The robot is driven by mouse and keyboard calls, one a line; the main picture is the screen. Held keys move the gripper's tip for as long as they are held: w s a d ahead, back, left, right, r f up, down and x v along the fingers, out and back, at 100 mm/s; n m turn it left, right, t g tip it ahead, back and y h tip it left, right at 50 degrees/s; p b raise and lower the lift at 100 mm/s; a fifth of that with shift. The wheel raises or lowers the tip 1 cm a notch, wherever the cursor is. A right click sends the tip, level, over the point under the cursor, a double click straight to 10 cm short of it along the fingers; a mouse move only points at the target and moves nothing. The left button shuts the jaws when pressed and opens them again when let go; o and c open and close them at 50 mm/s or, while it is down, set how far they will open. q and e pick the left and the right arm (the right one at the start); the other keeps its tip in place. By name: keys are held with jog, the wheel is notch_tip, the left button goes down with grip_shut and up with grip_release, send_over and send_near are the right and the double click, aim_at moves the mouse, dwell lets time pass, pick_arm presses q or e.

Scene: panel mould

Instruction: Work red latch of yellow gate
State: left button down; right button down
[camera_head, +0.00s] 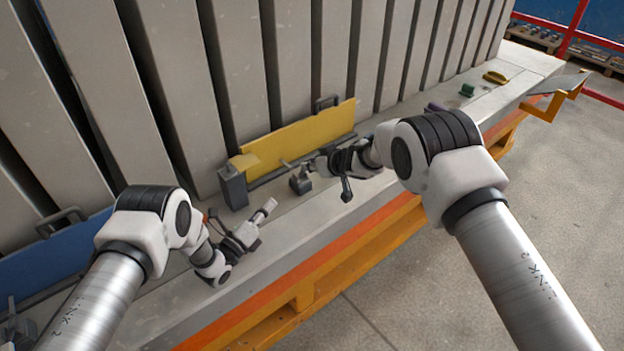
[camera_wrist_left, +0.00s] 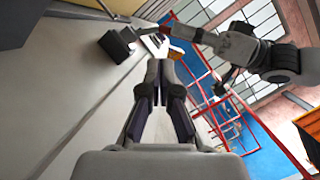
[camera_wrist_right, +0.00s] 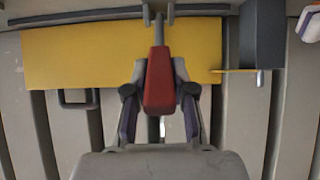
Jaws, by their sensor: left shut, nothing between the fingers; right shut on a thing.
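The yellow gate (camera_head: 300,134) is a long flat panel standing along the grey slabs in the head view. It also fills the upper part of the right wrist view (camera_wrist_right: 75,52). A dark grey post (camera_head: 233,190) stands at its left end. The red latch (camera_wrist_right: 159,80) has a red grip on a thin grey rod in front of the gate. My right gripper (camera_wrist_right: 160,92) is shut around the red grip, one finger on each side. My left gripper (camera_head: 270,206) is shut and empty, low over the ledge and apart from the gate. Its closed fingertips show in the left wrist view (camera_wrist_left: 160,66).
A blue panel (camera_head: 50,258) with a dark handle stands at the lower left. Small green (camera_head: 467,90) and yellow (camera_head: 495,78) pieces lie on the far ledge. Upright grey slabs (camera_head: 290,60) line the back.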

pick_arm(q)
jog(key=d+m+h, duration=0.1)
jog(key=d, duration=0.1)
jog(key=d+m+g+h, duration=0.1)
jog(key=d+m, duration=0.1)
jog(key=d+r+m, duration=0.1)
jog(key=shift+w+d+g+h, duration=0.3)
jog(key=shift+d+h, duration=0.1)
pick_arm(e)
jog(key=shift+r, duration=0.1)
pick_arm(q)
jog(key=x, duration=0.9)
jog(key=shift+w, duration=0.2)
